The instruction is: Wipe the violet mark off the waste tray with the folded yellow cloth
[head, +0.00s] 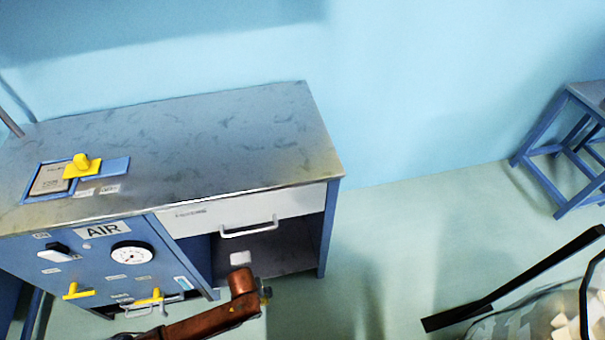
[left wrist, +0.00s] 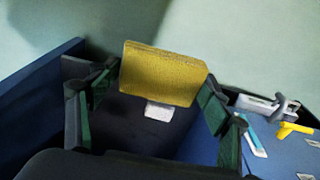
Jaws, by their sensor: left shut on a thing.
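The folded yellow cloth (left wrist: 163,72) is a flat, thick pad between the green-padded fingers of my left gripper (left wrist: 160,100) in the left wrist view. The gripper is shut on it. Beyond the cloth is a dark surface with a white patch (left wrist: 158,110). The white patch also shows in the head view (head: 240,258), in the open bay below the drawer. I cannot make out a violet mark, nor tell for sure which surface is the waste tray. My left gripper's fingers and the cloth cannot be made out in the head view. My right gripper is in neither view.
The bench (head: 220,130) has a worn metal top and a white drawer (head: 250,211) above the bay. Its blue front carries a gauge (head: 132,253) and yellow levers. A clear bin with scraps (head: 540,318) stands lower right; a blue stand (head: 560,180) is at right.

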